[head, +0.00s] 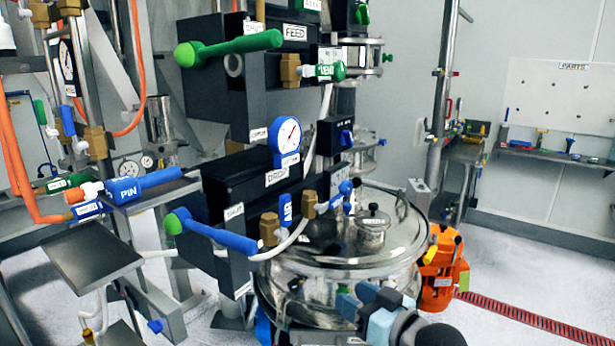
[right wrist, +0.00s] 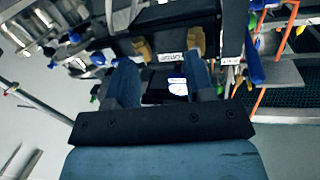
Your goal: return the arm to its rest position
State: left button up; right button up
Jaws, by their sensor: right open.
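My right gripper (head: 360,298) is at the bottom of the head view, in front of the round steel vessel (head: 395,255). In the right wrist view its two blue fingers (right wrist: 162,75) stand apart with nothing between them. A gauge with a white dial (right wrist: 178,87) shows beyond the gap there. My left gripper is in neither view.
A black valve panel with a green handle (head: 240,47), a blue handle (head: 215,232) and a blue gauge (head: 286,136) stands left of the vessel. An orange unit (head: 443,270) is at its right. Open floor (head: 530,255) lies further right.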

jog(key=s+d+f+m+g+h+p, duration=0.1)
jog(key=s+d+f+h, duration=0.3)
jog(key=s+f, duration=0.8)
jog(key=s+d+f+m+g+h+p, duration=0.1)
jog(key=s+d+f+m+h+p, duration=0.2)
jog(key=s+f, duration=1)
jog(key=d+f+h+p, duration=0.1)
jog(key=d+f, duration=0.2)
jog(key=shift+d, duration=0.2)
jog(key=shift+o, duration=0.2)
jog(key=shift+s, duration=0.1)
